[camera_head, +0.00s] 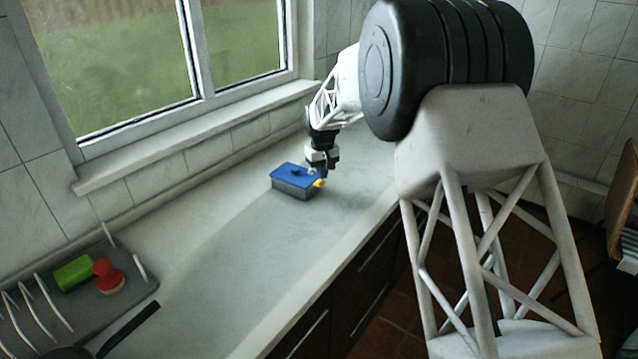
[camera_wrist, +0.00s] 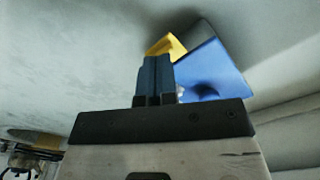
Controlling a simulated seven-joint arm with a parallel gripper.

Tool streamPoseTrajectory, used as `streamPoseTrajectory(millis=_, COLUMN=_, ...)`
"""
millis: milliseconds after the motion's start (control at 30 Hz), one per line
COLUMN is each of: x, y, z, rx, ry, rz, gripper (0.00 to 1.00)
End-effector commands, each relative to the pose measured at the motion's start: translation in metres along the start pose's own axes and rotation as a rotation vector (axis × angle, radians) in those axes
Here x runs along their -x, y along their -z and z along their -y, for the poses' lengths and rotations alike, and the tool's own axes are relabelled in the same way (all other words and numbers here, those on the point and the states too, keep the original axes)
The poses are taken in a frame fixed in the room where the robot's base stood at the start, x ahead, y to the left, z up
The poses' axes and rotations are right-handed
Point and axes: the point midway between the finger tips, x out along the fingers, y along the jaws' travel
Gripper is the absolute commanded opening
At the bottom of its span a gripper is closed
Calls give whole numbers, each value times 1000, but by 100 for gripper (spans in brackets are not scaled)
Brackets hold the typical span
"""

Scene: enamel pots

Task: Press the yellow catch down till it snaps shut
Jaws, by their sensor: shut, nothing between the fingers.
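A grey box (camera_head: 291,190) with a blue lid (camera_head: 297,174) stands on the counter, lid on top. The yellow catch (camera_head: 319,183) is at the right end of the box. In the wrist view the yellow catch (camera_wrist: 166,46) shows just beyond my fingertips, beside the blue lid (camera_wrist: 215,72). My gripper (camera_head: 320,177) is shut and empty, its tips close to the catch. It also shows in the wrist view (camera_wrist: 155,60), where the fingers hide part of the catch. I cannot tell whether they touch it.
A grey drying rack (camera_head: 125,291) at the lower left holds a green block (camera_head: 74,273) and a red object (camera_head: 107,276). A dark pan handle (camera_head: 128,328) sticks out near it. The counter (camera_head: 215,255) between the rack and the box is clear. A window sill runs behind.

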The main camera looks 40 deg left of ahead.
Motion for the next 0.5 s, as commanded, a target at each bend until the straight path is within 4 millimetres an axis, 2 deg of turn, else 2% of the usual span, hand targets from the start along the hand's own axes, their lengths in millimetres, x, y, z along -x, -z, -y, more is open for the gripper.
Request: streamPoseTrajectory(millis=500, x=-8, y=0, z=0, rx=0, ry=0, rz=0, gripper=0)
